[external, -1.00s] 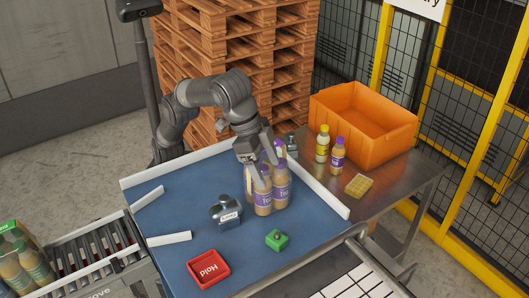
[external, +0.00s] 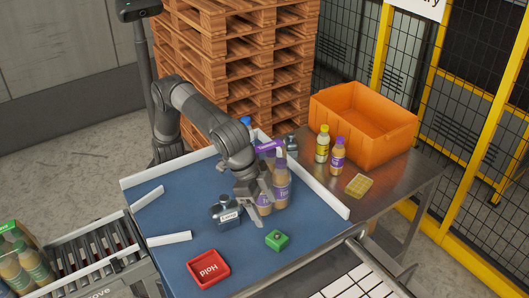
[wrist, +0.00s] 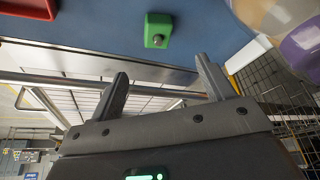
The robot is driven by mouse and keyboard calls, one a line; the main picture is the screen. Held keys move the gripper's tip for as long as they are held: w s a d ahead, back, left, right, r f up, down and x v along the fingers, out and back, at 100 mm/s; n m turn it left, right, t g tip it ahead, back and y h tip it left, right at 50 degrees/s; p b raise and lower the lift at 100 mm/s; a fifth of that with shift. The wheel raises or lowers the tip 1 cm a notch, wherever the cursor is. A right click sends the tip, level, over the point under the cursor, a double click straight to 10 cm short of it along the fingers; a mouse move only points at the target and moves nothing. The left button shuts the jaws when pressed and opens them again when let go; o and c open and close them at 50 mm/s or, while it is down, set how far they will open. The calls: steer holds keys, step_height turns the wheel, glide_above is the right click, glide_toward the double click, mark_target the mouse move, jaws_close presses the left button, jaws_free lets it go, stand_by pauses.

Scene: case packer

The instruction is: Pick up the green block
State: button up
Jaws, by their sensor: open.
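The green block (external: 277,239), with a small knob on top, sits on the front right part of the blue table. It also shows near the top of the wrist view (wrist: 158,30). My gripper (external: 257,204) is open, tilted and above the table, behind and slightly left of the block, next to the purple-labelled bottles. In the wrist view the two fingers of my gripper (wrist: 162,70) are spread and empty. The block lies apart from them, beyond the fingertips.
Purple-labelled bottles (external: 281,188) stand close right of my gripper; one is partly hidden. A purple label (external: 269,146) behind looks tilted. A dark labelled container (external: 224,213) is left, a red tray (external: 208,269) front left. An orange crate (external: 350,130) is on the side table.

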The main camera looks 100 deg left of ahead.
mark_target(277, 234)
steer(key=x, duration=1)
steer(key=shift+d+f, duration=0.25)
steer(key=shift+f, duration=0.15)
steer(key=shift+c, duration=0.4)
steer(key=c, duration=1.2)
